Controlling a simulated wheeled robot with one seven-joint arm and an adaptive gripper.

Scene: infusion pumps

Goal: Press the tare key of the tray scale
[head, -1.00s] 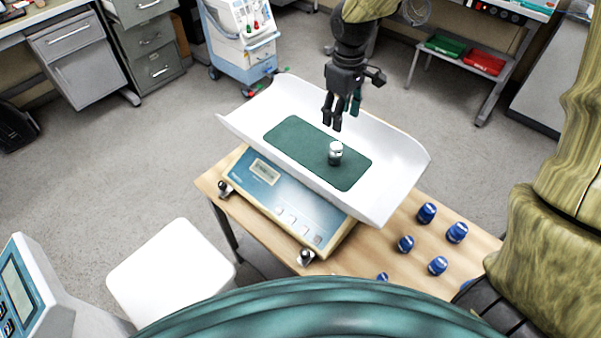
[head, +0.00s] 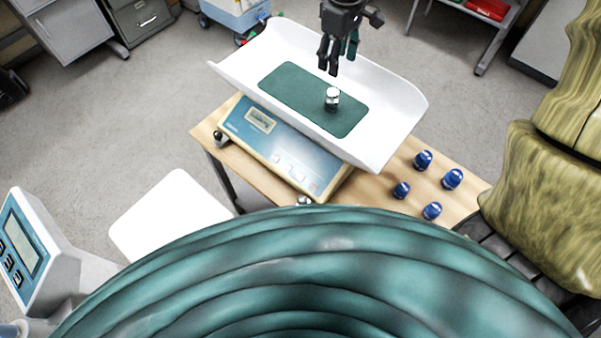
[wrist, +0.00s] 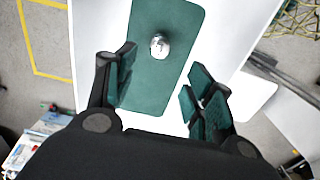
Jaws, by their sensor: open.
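The tray scale stands on a wooden table, with a white curved tray (head: 385,120) on top and a blue-and-cream front panel (head: 275,145). The panel has a small display (head: 261,120) and a row of pale keys (head: 294,172) at its lower right; their labels are too small to read. A green mat (head: 295,92) lies in the tray, with a small silver-topped weight (head: 332,98) on it. My gripper (head: 334,70) is open and empty above the tray, behind the weight. The wrist view shows the weight (wrist: 159,45) ahead of my spread fingers (wrist: 155,88).
Several blue-capped containers (head: 423,160) stand on the table's right part (head: 400,215). A white stool-like seat (head: 170,215) and a device with a screen (head: 28,245) are at the lower left. Shelving with a red tray (head: 487,9) is at the back right.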

